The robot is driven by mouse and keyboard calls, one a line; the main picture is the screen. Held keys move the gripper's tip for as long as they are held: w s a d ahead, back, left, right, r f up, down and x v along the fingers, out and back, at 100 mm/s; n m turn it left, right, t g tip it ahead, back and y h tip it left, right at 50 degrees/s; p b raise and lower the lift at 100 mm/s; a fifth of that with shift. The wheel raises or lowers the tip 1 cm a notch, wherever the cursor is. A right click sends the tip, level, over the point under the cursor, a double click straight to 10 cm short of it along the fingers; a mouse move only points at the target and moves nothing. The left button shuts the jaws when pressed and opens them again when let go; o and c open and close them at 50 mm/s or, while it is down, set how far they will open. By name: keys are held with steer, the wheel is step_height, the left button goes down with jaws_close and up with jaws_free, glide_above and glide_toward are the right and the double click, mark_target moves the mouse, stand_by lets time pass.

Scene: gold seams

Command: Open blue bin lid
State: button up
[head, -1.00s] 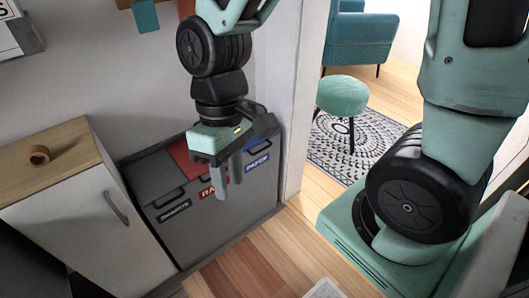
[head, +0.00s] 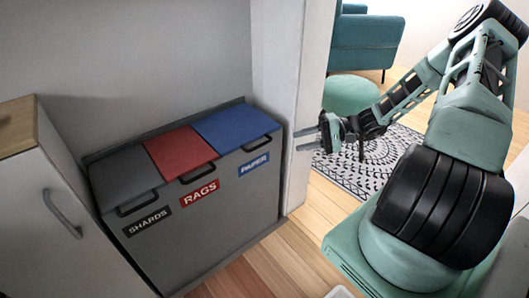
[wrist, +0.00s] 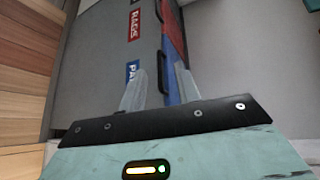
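The blue lid (head: 236,127) of the grey bin unit (head: 225,220) lies shut at the right end, with a black handle (head: 262,143) at its front edge and a PAPER label (head: 254,164) below. My gripper (head: 322,135) is to the right of the bin, in front of the wall edge, apart from the lid. In the wrist view my gripper (wrist: 157,88) has its two fingers spread with nothing held between them. The blue lid (wrist: 174,86) and its handle (wrist: 163,72) show beyond the fingers, with the blue label partly hidden by a finger.
A red lid (head: 180,152) over RAGS and a grey lid (head: 122,178) over SHARDS are shut beside the blue one. A white cabinet (head: 45,190) stands left. The wall edge (head: 296,100) rises right of the bin. A green stool (head: 348,95) and patterned rug (head: 385,150) lie beyond.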

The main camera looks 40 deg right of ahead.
mark_target(265, 144)
steer(key=d+f+m+t+h, duration=0.1)
steer(key=d+f+m+t, duration=0.15)
steer(key=d, duration=0.25)
steer(key=shift+n+t, duration=0.25)
steer(key=shift+n, duration=0.1)
steer(key=b+x, duration=0.1)
steer(key=x, duration=0.7)
steer(key=b+x, duration=0.2)
steer(key=x, duration=0.6)
steer(key=shift+w+a+f, duration=0.15)
steer(key=shift+a+f, duration=0.15)
jaws_close()
